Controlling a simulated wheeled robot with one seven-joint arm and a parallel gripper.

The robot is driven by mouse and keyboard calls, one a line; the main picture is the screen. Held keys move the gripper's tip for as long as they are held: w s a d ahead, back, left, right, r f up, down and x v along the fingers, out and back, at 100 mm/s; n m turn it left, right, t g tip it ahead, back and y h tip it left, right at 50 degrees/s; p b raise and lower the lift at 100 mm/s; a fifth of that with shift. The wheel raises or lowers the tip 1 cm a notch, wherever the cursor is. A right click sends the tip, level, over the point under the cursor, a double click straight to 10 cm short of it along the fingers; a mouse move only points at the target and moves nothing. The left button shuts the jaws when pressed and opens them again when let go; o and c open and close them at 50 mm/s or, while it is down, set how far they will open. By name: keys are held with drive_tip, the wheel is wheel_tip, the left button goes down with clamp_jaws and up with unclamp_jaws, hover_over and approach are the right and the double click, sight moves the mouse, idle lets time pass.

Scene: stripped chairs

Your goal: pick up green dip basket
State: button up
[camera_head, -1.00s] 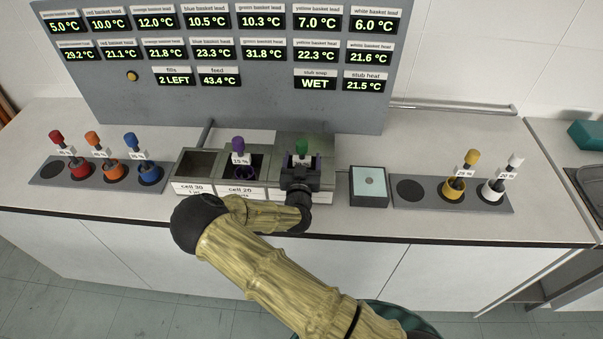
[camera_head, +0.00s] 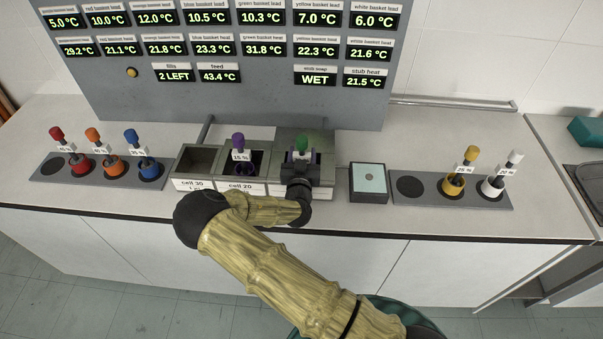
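The green dip basket (camera_head: 301,144) shows only its green knob and part of a dark stem. It stands upright in the rightmost cell of the row at the middle of the counter. My gripper (camera_head: 301,160) is at that cell, right in front of the basket's stem. The gripper body hides the lower stem and the basket itself. I cannot tell whether the fingers are closed on the stem or still apart around it.
The purple basket (camera_head: 238,150) stands in the cell just left; cell 30 (camera_head: 197,160) is empty. A left rack (camera_head: 98,176) holds red, orange and blue baskets. A right rack (camera_head: 408,190) holds yellow and white ones. A square pad box (camera_head: 367,184) sits right of the cells.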

sight(302, 140)
drive_tip(key=shift+r, duration=0.15)
wheel_tip(302, 140, up, 10)
drive_tip(key=b, duration=0.2)
drive_tip(key=shift+b, duration=0.35)
drive_tip(key=shift+a+f, duration=0.1)
drive_tip(key=shift+f, duration=0.1)
idle(0.6)
